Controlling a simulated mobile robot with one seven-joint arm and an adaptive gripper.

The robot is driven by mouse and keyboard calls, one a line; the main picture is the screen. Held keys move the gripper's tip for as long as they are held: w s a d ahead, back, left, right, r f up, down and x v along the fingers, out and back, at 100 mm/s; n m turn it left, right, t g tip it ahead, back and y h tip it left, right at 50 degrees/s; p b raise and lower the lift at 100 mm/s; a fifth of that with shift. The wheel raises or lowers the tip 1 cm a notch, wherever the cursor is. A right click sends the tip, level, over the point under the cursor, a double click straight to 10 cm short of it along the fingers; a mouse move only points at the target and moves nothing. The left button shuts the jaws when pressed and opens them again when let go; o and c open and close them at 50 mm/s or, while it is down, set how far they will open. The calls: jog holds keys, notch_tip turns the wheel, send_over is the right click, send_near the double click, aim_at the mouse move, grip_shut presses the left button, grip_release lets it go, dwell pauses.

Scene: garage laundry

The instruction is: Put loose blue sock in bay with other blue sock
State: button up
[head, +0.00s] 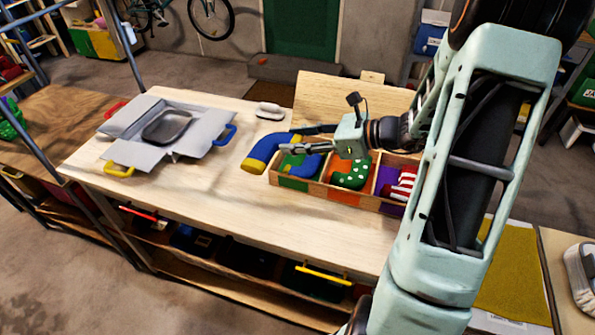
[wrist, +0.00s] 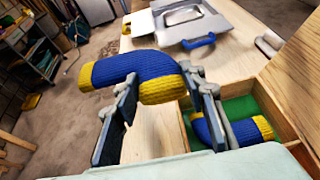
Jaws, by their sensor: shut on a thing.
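A blue sock (head: 266,152) with yellow ends is held in my gripper (head: 292,147), over the left end of the divided wooden box (head: 330,195). In the wrist view this loose sock (wrist: 150,68) lies across between the two fingers of my gripper (wrist: 163,98), bent and raised above the table. The other blue sock (head: 308,165) lies in the left, green-floored bay; it shows in the wrist view (wrist: 228,131), lower right, with yellow ends, partly hidden by a finger. The middle orange bay holds a green dotted sock (head: 352,174). The right purple bay holds a red-and-white striped sock (head: 404,184).
The box's raised wooden back panel (head: 350,103) stands behind the bays. A grey open carton (head: 165,130) with coloured handles sits at the table's left. A small white object (head: 269,111) lies behind the held sock. The table's front left (head: 200,205) is clear.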

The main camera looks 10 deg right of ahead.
jog(key=b, duration=0.1)
jog(key=w+b, duration=0.1)
jog(key=b, duration=0.1)
jog(key=shift+d+f, duration=0.1)
jog(key=shift+f, duration=0.15)
jog(key=shift+d+r+b, duration=0.25)
jog(key=shift+r+b, duration=0.25)
jog(key=shift+b, duration=0.6)
jog(key=shift+w+d, duration=0.2)
jog(key=shift+w, duration=0.05)
jog(key=w+d+f, duration=0.4)
jog(key=w+d+f+p, duration=0.1)
jog(key=w+d+f, duration=0.3)
jog(key=w, duration=0.1)
jog(key=shift+w+d+f, duration=0.1)
jog(key=shift+d+f, duration=0.05)
jog(key=shift+f, duration=0.05)
jog(key=shift+w+d+f, duration=0.3)
jog(key=shift+f, duration=0.2)
notch_tip(320, 180, down, 3)
jog(key=shift+w+d+f+g, duration=0.1)
jog(key=shift+w+f+g, duration=0.1)
jog(key=shift+g, duration=0.1)
jog(key=shift+s, duration=0.1)
